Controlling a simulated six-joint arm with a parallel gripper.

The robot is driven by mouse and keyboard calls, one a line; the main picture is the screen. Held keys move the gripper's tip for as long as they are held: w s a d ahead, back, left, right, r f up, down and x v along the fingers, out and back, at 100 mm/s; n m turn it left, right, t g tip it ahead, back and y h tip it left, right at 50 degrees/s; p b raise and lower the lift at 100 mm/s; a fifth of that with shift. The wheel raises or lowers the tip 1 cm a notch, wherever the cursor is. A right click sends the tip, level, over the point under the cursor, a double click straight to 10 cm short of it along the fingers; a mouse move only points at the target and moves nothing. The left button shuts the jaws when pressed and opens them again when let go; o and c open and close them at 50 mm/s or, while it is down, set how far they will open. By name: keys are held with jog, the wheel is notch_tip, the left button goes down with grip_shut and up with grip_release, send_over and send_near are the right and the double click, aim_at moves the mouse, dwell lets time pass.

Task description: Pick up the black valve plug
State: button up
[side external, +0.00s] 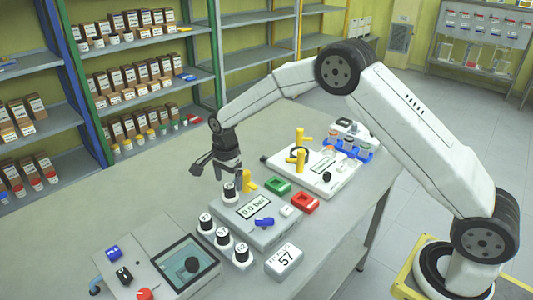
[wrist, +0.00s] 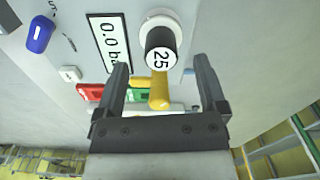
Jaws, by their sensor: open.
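A black plug (side external: 229,190) with a white label stands upright in a white collar on the grey box with a "0.0 bar" display. In the wrist view the same black plug (wrist: 160,42) shows the number 25 on its end. My gripper (side external: 228,168) is just above this plug, pointing down, open and empty. In the wrist view my gripper (wrist: 160,72) has its fingers to the left and right of the plug's line, with the plug just past the fingertips. Several more labelled black plugs in white holders, one of them here (side external: 222,237), stand in front of the box.
A yellow handle (side external: 249,181) is close behind the plug. A blue knob (side external: 264,222) is on the box. Green (side external: 277,186) and red (side external: 305,203) blocks lie to the right. A white timer (side external: 284,261) and a screen unit (side external: 180,265) stand in front.

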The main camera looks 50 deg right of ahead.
aim_at(229, 185)
jog(key=shift+f, duration=1.9)
grip_shut()
jog(key=shift+r, duration=0.1)
jog(key=shift+r, duration=0.75)
jog(key=s+d+r, duration=0.1)
jog(key=s+r, duration=1)
jog(key=s, duration=0.3)
jog(key=shift+r, duration=0.2)
